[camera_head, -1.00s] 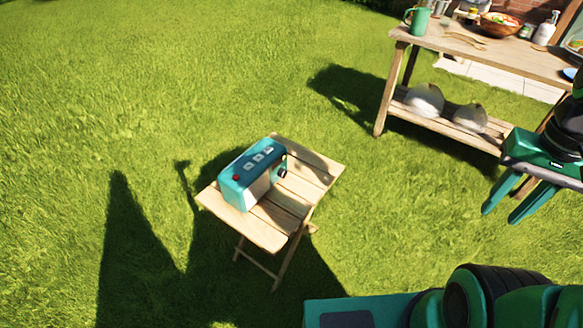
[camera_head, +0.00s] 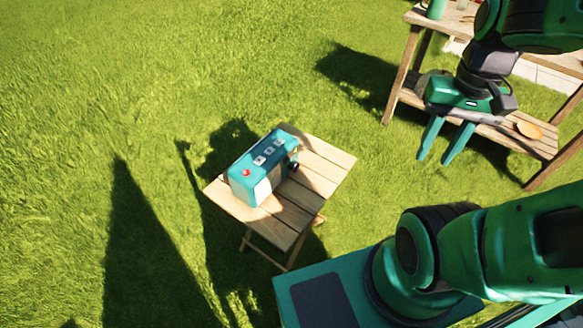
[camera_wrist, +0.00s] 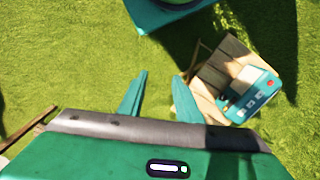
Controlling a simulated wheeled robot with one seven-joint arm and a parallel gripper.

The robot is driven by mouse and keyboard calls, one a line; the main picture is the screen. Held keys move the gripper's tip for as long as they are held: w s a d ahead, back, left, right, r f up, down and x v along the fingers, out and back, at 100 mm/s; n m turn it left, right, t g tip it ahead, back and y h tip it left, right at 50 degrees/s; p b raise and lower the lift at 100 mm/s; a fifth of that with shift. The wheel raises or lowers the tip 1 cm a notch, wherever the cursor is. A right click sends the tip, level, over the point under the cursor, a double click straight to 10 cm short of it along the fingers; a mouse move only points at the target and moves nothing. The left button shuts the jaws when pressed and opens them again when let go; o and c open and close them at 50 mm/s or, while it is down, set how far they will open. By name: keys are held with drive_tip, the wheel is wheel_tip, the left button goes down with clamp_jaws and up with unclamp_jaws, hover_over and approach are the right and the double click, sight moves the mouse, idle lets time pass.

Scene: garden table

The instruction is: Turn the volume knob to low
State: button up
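A teal radio (camera_head: 262,165) with a red button and several pale buttons on top stands on a small folding wooden table (camera_head: 325,170). A dark round knob (camera_head: 294,166) shows on its right end in the head view. In the wrist view the radio (camera_wrist: 250,95) lies at the right on the table (camera_wrist: 215,75); the knob cannot be made out for sure there. My gripper (camera_head: 443,140) is open and empty, its fingers apart, well to the right of the radio in the head view. In the wrist view the fingertips (camera_wrist: 161,76) point toward grass.
A larger wooden table (camera_head: 395,82) with a lower shelf stands at the upper right, behind my arm. An orange-yellow round thing (camera_head: 529,129) lies on its shelf. Open grass (camera_head: 150,80) surrounds the small table.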

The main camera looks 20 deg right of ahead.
drive_tip(key=o, duration=0.4)
drive_tip(key=m+t+y, duration=1.1)
drive_tip(key=m+y, duration=0.2)
drive_tip(key=m, duration=1.2)
approach(294, 167)
drive_tip(key=s, duration=0.2)
drive_tip(key=s+d+f, duration=0.1)
drive_tip(key=s, duration=0.1)
drive_tip(key=shift+s, duration=0.1)
drive_tip(key=m+t, duration=0.1)
drive_tip(key=w+m+t+h, duration=0.1)
drive_tip(key=m, duration=0.2)
drive_tip(key=shift+w+d+f+t, duration=0.25)
drive_tip(key=shift+w+f+t, duration=0.05)
drive_tip(key=shift+t, duration=0.1)
drive_tip(key=x, duration=1.1)
drive_tip(key=shift+d+f, duration=0.1)
drive_tip(key=shift+f, duration=0.1)
